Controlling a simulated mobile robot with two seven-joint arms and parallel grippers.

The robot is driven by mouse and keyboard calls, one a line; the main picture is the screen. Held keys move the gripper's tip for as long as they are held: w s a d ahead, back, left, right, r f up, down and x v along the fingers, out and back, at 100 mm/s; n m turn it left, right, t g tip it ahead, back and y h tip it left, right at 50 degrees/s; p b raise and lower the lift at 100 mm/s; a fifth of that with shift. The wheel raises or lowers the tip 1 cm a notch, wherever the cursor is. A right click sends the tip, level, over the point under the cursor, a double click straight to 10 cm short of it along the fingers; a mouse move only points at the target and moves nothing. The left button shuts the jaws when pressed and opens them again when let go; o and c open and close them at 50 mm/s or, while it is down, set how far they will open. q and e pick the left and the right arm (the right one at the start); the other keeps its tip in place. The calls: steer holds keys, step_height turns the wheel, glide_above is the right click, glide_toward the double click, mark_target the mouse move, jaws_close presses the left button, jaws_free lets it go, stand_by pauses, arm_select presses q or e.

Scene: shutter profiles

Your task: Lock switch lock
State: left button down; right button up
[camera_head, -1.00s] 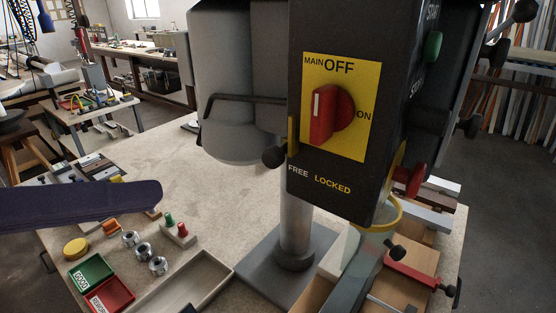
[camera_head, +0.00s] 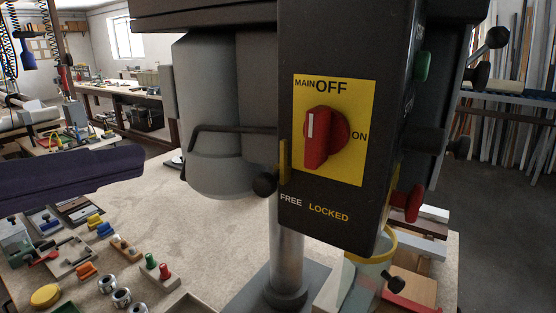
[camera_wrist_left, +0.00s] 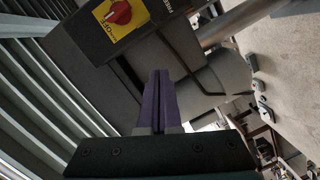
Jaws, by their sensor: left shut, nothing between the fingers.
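A dark control box (camera_head: 310,225) carries a yellow plate (camera_head: 350,90) with a red rotary switch (camera_head: 318,140). The white mark on the switch points up, toward OFF. Below the plate are the words FREE and LOCKED. A narrow yellow tab (camera_head: 284,160) sits at the box's left edge, above FREE. My left gripper (camera_head: 138,162) reaches in from the left, well apart from the box. In the left wrist view its purple fingers (camera_wrist_left: 158,98) are shut together and empty. The red switch (camera_wrist_left: 118,13) also shows there, beyond the fingertips. My right gripper is not in view.
A grey motor housing (camera_head: 215,155) with a bent rod and black knob (camera_head: 265,185) stands between my left gripper and the box. The machine's column (camera_head: 287,255) rises from the bench (camera_head: 225,235). Small parts and fixtures lie on the bench at lower left.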

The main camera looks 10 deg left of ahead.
mark_target(281, 169)
arm_select(q)
steer(key=w+d+f+p, duration=0.2)
steer(key=w+d+p, duration=0.2)
steer(key=d, duration=0.3)
steer(key=shift+w+f, duration=0.3)
steer(key=shift+w, duration=0.35)
steer(key=shift+s+d+r+p, duration=0.1)
steer(key=shift+s+d+p, duration=0.15)
steer(key=shift+d, duration=0.3)
steer(key=shift+s+d+p, duration=0.2)
steer(key=shift+d, duration=0.35)
steer(key=shift+s+d, duration=0.1)
steer(key=shift+d, duration=0.2)
